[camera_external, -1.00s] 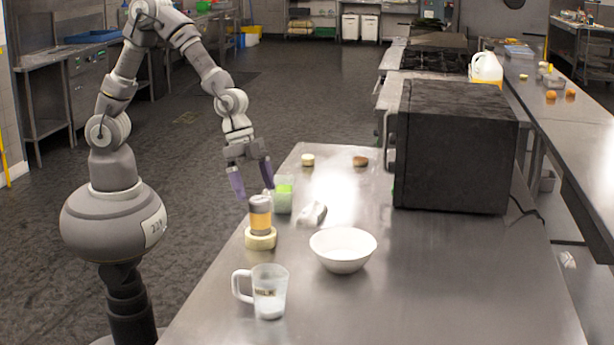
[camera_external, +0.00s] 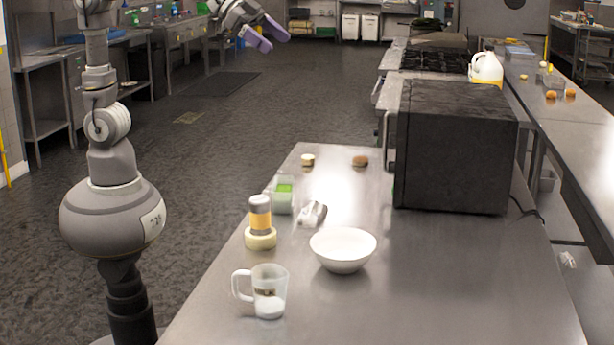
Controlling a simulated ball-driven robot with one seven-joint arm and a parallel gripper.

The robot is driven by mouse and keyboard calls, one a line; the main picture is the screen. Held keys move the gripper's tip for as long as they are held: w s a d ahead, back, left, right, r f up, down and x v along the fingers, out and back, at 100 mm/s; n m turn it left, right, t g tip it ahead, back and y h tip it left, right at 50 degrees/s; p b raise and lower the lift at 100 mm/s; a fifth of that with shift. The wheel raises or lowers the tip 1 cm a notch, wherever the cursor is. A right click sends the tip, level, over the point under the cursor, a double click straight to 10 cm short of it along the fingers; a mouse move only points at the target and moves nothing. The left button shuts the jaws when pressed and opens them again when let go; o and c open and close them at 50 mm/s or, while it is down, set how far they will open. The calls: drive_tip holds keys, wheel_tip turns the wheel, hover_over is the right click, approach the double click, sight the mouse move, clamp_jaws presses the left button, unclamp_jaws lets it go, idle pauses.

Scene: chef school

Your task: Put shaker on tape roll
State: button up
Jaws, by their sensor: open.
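The shaker (camera_external: 260,215), with a grey top and an orange-yellow body, stands upright on the pale yellow tape roll (camera_external: 260,239) near the left edge of the steel table. Its base rests on or in the roll's top; I cannot tell which. My gripper (camera_external: 265,35) is open and empty, with purple fingers, raised high and well away from the shaker, at the top of the view above the floor.
A green-filled container (camera_external: 282,195), a small silver-white object (camera_external: 312,214), a white bowl (camera_external: 343,250) and a clear measuring jug (camera_external: 268,291) stand around the shaker. A black oven-like box (camera_external: 455,147) stands at the back right. The table's front right is clear.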

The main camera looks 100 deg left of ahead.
drive_tip(key=s+a+r+n+t, duration=0.1)
drive_tip(key=s+r, duration=0.2)
drive_tip(key=r, duration=0.4)
drive_tip(key=s+a+r+n+t, duration=0.1)
drive_tip(key=s+r+t, duration=0.1)
drive_tip(key=r, duration=0.5)
drive_tip(key=s+a+r+n+t+y, duration=0.1)
drive_tip(key=s+r, duration=0.3)
drive_tip(key=r, duration=0.4)
drive_tip(key=shift+a+t, duration=0.4)
drive_tip(key=shift+f, duration=0.1)
